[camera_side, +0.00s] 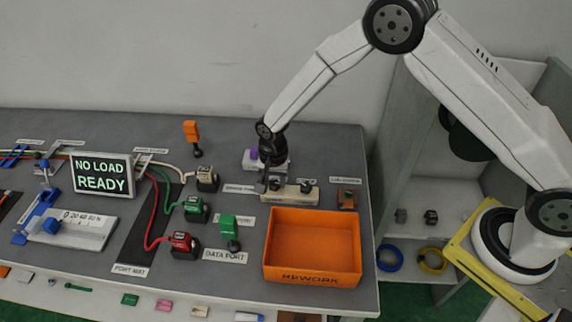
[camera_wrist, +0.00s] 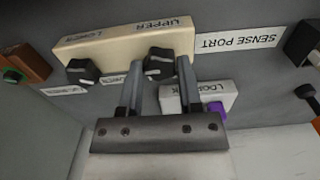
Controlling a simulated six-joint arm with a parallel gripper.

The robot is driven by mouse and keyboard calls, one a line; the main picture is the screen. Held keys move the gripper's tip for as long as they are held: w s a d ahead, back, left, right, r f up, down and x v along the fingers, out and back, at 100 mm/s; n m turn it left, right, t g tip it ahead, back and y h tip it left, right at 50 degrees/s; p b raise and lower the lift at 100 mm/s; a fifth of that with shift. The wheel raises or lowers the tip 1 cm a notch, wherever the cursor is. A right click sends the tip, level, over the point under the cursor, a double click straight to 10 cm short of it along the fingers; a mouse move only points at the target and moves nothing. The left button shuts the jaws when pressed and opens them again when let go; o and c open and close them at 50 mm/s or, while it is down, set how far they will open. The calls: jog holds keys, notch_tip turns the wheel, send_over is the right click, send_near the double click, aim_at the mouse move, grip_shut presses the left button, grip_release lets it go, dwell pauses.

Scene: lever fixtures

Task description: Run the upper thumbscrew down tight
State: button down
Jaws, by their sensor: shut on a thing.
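The upper thumbscrew (camera_wrist: 160,62) is a black ridged knob with a pale pointer line, on a beige block (camera_wrist: 120,43) marked UPPER and LOWER. The lower thumbscrew (camera_wrist: 82,71) is a similar black knob on the same block; it also shows in the side view (camera_side: 306,187), to the right of my gripper. My gripper (camera_wrist: 160,66) has one finger on each side of the upper thumbscrew and is shut on it. In the side view my gripper (camera_side: 269,187) reaches down to the left end of the block, largely covering the upper thumbscrew. Thread depth is hidden.
A white block with a purple part (camera_side: 254,155) stands close behind my gripper. An orange REWORK bin (camera_side: 313,280) is in front of the beige block. Connectors, cables and a NO LOAD READY display (camera_side: 101,177) are to the left.

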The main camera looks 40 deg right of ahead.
aim_at(275, 183)
jog(key=shift+c, duration=1.4)
grip_release()
jog(key=shift+r, duration=0.1)
jog(key=shift+r, duration=3.8)
